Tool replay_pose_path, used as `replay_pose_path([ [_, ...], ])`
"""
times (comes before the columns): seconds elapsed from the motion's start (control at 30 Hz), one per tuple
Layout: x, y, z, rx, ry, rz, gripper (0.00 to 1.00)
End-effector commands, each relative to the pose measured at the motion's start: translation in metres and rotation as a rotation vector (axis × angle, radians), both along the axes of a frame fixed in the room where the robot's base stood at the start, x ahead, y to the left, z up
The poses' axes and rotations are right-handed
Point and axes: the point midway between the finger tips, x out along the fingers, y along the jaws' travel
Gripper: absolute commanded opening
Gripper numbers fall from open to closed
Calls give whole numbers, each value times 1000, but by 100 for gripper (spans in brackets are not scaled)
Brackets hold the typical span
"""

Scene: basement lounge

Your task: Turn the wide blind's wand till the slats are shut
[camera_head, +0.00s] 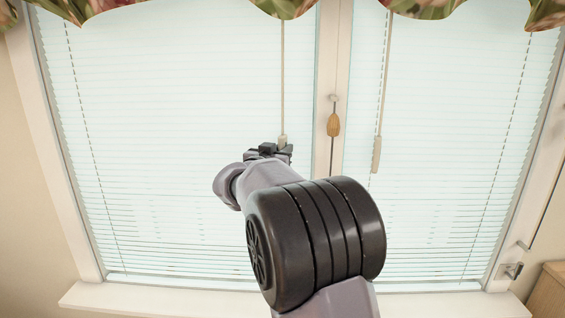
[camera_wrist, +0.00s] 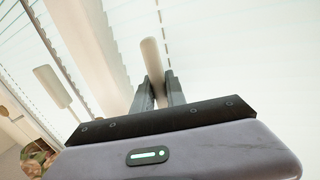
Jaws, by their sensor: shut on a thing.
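The wide blind (camera_head: 180,120) covers the left window, with pale slats and thin lines between them, plainer near the bottom. I cannot tell exactly how far the slats are tilted. Its wand (camera_head: 283,75) hangs down near its right edge. My gripper (camera_head: 277,152) is at the wand's lower end, partly hidden by my arm. In the wrist view, my gripper (camera_wrist: 160,88) is shut on the wand's thick end (camera_wrist: 152,58), which stands between the two fingers.
A narrower blind (camera_head: 440,130) with its own wand (camera_head: 377,153) hangs on the right. A wooden cord pull (camera_head: 333,125) hangs by the post between them. A floral valance (camera_head: 285,6) runs above, a sill (camera_head: 160,298) below. A wooden cabinet (camera_head: 548,295) stands lower right.

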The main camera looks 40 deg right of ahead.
Motion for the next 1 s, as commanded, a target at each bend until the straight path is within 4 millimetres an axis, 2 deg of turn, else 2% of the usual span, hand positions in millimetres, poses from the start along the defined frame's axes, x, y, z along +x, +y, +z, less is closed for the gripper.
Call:
replay_pose_path([
  [0.37, 0, 0, 1, -1, 1, 6, 0],
  [0.4, 0, 0, 1, -1, 0, 6, 19],
  [0.43, 0, 0, 1, -1, 0, 5, 25],
  [0.47, 0, 0, 1, -1, -1, 5, 25],
  [0.77, 0, 1, 1, 0, 0, 5, 25],
  [0.87, -6, 10, 2, 0, -1, 5, 25],
  [1.0, -22, 35, 2, 1, -1, 8, 25],
])
